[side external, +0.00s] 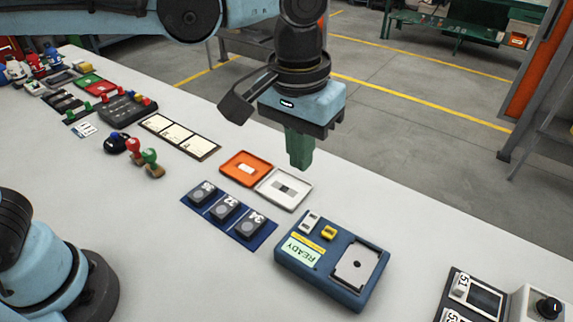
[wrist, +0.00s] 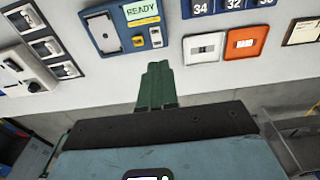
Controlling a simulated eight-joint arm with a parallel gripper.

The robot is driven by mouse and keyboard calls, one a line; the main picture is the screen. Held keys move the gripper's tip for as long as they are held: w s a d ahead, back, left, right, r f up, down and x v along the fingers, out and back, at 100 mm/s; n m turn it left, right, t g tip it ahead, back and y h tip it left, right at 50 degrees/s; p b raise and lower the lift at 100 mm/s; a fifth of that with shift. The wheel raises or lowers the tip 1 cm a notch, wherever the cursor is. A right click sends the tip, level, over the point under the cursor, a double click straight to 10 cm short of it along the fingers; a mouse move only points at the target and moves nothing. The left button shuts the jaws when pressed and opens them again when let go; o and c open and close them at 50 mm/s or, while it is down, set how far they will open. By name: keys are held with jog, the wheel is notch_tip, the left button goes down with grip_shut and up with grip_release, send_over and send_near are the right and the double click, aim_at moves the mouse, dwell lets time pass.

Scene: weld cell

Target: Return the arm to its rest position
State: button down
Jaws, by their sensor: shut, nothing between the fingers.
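My gripper (side external: 299,163) has green fingers that are closed together with nothing between them. In the side view it points down and hangs above the far edge of the white table, beyond the white tray. In the wrist view the shut fingers (wrist: 157,68) point toward the table edge, below the blue READY device and the white tray. My blue arm reaches in from the upper left in the side view. Its base (side external: 50,275) stands at the lower left.
On the table (side external: 180,250) are an orange tray (side external: 261,164), a white tray (side external: 265,189), a blue numbered strip (side external: 263,231), a blue READY device (side external: 297,265) and stamps (side external: 150,157). Numbered units (side external: 458,286) stand at the lower right.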

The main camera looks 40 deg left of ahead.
jog(key=s+a+f+t, duration=0.2)
jog(key=a+t, duration=0.1)
jog(key=a, duration=0.8)
jog(key=s+a+f+t, duration=0.2)
jog(key=a+f+t, duration=0.1)
jog(key=a, duration=0.8)
jog(key=shift+a, duration=0.35)
